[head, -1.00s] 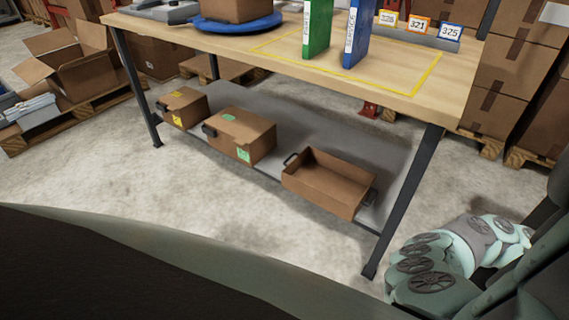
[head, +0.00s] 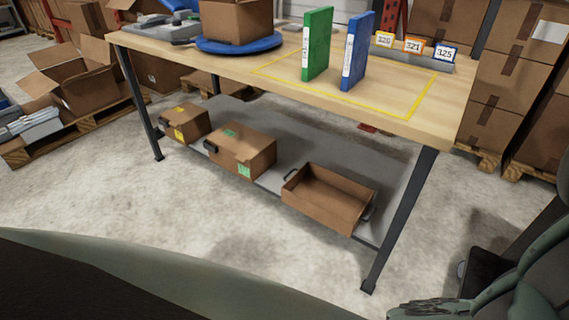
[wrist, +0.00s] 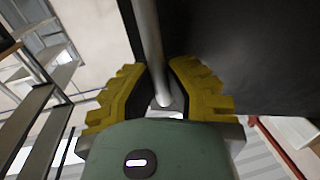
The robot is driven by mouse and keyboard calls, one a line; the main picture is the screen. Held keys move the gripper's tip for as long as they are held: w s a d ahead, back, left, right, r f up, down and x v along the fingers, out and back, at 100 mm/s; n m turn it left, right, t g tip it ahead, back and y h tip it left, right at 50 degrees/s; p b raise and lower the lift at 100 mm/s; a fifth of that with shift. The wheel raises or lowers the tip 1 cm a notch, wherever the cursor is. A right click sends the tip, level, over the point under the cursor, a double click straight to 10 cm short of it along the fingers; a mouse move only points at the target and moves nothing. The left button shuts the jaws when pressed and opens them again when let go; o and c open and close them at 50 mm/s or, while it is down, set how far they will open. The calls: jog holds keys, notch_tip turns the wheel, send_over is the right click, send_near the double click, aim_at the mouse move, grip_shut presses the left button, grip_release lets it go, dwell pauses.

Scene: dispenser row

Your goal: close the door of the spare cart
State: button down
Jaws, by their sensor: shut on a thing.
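In the wrist view my gripper (wrist: 160,88) has its two yellow fingers closed around a grey metal bar (wrist: 148,38). The bar looks like a handle and runs along a large dark panel (wrist: 245,50). The head view shows neither the cart nor the gripper, only part of my arm at the lower right.
A wooden workbench (head: 220,62) with binders and a blue turntable (head: 238,47) stands ahead. Its grey lower shelf (head: 345,148) holds two boxes and an open brown bin (head: 328,198). Stacked cartons (head: 503,78) stand at the right. Concrete floor is clear before the bench.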

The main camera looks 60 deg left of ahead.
jog(key=w+d+n+t+y+b, duration=0.9)
jog(key=w+y+b, duration=0.4)
jog(key=b, duration=1.7)
jog(key=w+d+n, duration=0.1)
jog(key=w, duration=0.1)
jog(key=shift+w+d+n+y+b, duration=0.3)
jog(key=shift+w+d+b, duration=0.05)
jog(key=shift+d, duration=0.05)
jog(key=c, duration=1.6)
grip_release()
jog(key=shift+r+p, duration=0.1)
jog(key=shift+p, duration=0.25)
jog(key=o, duration=0.6)
jog(key=s+a+p, duration=0.1)
jog(key=s+a, duration=0.1)
jog(key=s, duration=0.7)
jog(key=s+a+p, duration=0.1)
jog(key=s+a, duration=0.1)
jog(key=s, duration=0.7)
